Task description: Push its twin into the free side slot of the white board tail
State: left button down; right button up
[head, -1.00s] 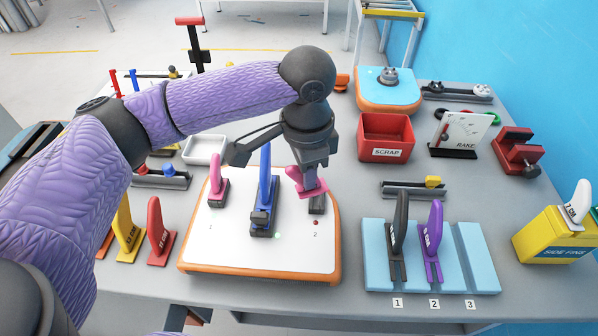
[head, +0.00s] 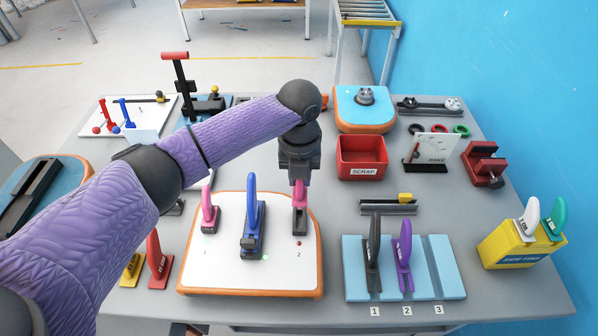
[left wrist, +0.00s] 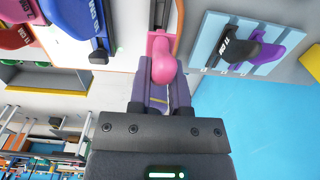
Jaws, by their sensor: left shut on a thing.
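The white board tail (head: 230,275) with an orange rim lies in front of me. A pink fin (head: 208,214) stands in its left side slot, marked 1. A taller blue fin (head: 250,215) stands in the middle. My left gripper (head: 299,183) is shut on the twin pink fin (head: 299,198), over the dark right side slot (head: 300,226), marked 2. The held fin looks upright and in line with that slot; how deep its base sits is unclear. In the left wrist view the held fin (left wrist: 163,60) is between the fingers. My right gripper is out of view.
A light-blue rack (head: 440,265) at right holds a black fin (head: 374,240) and a purple fin (head: 405,245); its groove 3 is empty. A red scrap bin (head: 362,160) stands behind. Red and yellow fins stand left of the board. A red light (head: 298,243) shows by slot 2.

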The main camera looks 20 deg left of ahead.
aim_at(300, 194)
pick_arm(q)
jog(key=shift+r+p, duration=0.1)
jog(key=shift+p, duration=0.3)
notch_tip(300, 194, down, 6)
jog(key=b, duration=0.3)
jog(key=shift+b, duration=0.4)
jog(key=shift+p, duration=0.3)
dwell(0.9)
jog(key=shift+p, duration=0.4)
